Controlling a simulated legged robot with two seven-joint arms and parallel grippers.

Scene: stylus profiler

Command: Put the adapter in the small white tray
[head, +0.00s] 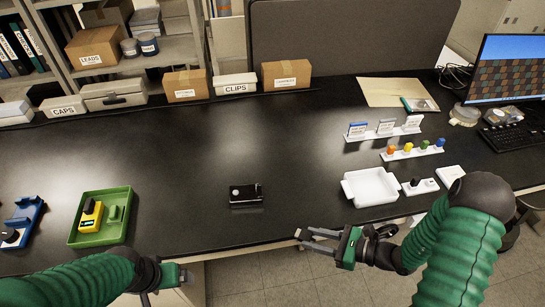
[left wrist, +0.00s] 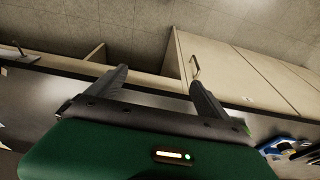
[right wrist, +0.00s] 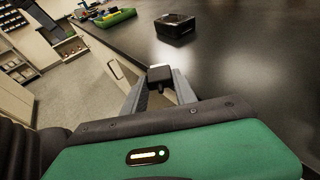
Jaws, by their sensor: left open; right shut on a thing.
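My right gripper (head: 301,239) is shut on a small dark piece with a pale side, apparently the adapter (right wrist: 160,74), held at its fingertips. It hovers by the table's front edge, left of and nearer than the small white tray (head: 352,195). The tray looks empty and stands at the right of the black table. My left gripper (left wrist: 160,88) is open and empty, in front of the table at the lower left of the head view.
A black box device (head: 245,195) sits mid-table. A green tray (head: 72,237) with a yellow device lies left. A white holder with black pieces (head: 421,187) stands right of the white tray, with labelled racks (head: 385,133) behind. The table between device and white tray is clear.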

